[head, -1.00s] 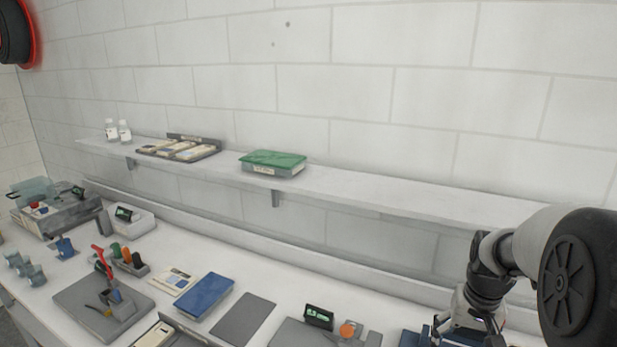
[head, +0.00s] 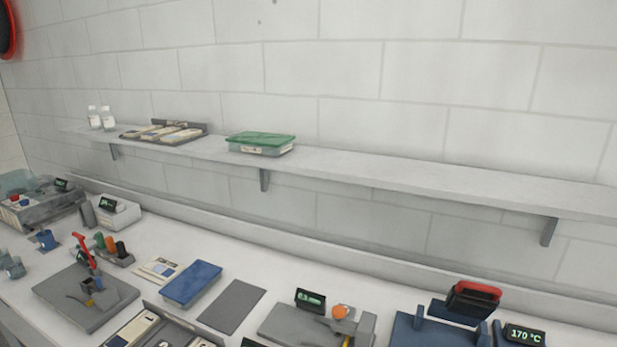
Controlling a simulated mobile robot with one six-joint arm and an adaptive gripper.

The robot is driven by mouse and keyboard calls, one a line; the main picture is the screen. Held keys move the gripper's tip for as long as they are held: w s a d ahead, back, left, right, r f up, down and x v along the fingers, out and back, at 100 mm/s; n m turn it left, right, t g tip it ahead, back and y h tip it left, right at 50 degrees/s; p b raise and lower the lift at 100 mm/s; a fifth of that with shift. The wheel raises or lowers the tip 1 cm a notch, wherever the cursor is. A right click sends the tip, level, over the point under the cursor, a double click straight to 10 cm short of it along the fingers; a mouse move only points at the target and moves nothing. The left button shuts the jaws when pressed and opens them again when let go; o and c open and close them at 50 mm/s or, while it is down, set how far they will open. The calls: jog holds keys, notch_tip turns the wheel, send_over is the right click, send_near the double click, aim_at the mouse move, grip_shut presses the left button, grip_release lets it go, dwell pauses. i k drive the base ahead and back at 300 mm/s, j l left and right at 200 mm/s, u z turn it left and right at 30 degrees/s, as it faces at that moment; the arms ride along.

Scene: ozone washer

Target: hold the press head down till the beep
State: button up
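What looks like the press stands at the bottom right, with a blue base (head: 418,332) cut off by the lower picture edge. Its dark press head (head: 468,303) with a red handle (head: 478,288) appears raised and tilted at the back of the base. A small display (head: 524,335) beside it reads 170 °C. My gripper is not in view.
A grey station with an orange knob (head: 340,311) and a small green display (head: 310,299) stands left of the press. Further left are a grey mat (head: 232,305), a blue box (head: 191,284) and a red-handled tool (head: 82,249). A wall shelf (head: 400,178) runs above the bench.

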aim_at(468, 303)
jog(key=z, duration=0.8)
